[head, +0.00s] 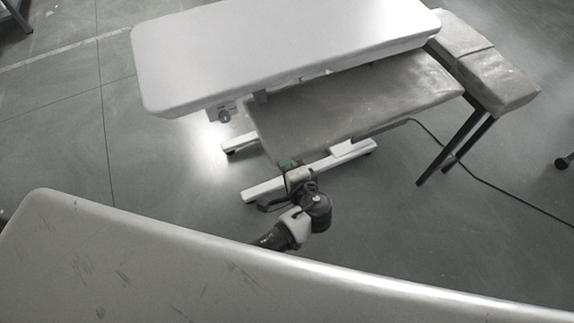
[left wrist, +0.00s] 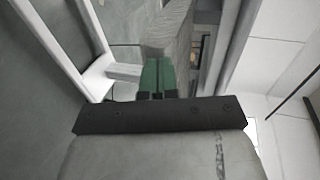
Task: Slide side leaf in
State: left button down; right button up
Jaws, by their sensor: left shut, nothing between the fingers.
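The side leaf (head: 350,100) is a flat, worn grey panel. In the head view it juts out toward me from under the near edge of a long white table top (head: 285,40). My left gripper (head: 288,165) has green fingertips and is at the leaf's near left corner. The fingers are together with nothing between them. In the left wrist view the green fingertips (left wrist: 157,72) point at the end of the grey leaf (left wrist: 168,28). They look very close to it or touching; I cannot tell which. My right gripper is not in view.
White base feet (head: 310,170) stand on the floor under the table. A grey padded bench (head: 485,65) on dark legs is close to the leaf's right end. A dark cable (head: 480,180) runs across the floor at right. The floor left of the table is clear.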

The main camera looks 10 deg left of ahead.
aim_at(261, 118)
pick_arm(q)
jog(key=w+a+b, duration=0.1)
jog(key=w+a, duration=0.2)
jog(key=w, duration=0.1)
jog(key=w+a+b, duration=0.1)
jog(key=w+a, duration=0.3)
jog(key=w+a+b, duration=0.2)
jog(key=w+a, duration=0.1)
jog(key=w, duration=0.2)
jog(key=shift+w+a, duration=0.1)
jog(key=shift+a, duration=0.05)
jog(key=shift+w+a, duration=0.2)
jog(key=shift+a+r, duration=0.1)
jog(key=shift+r, duration=0.1)
jog(key=shift+w, duration=0.1)
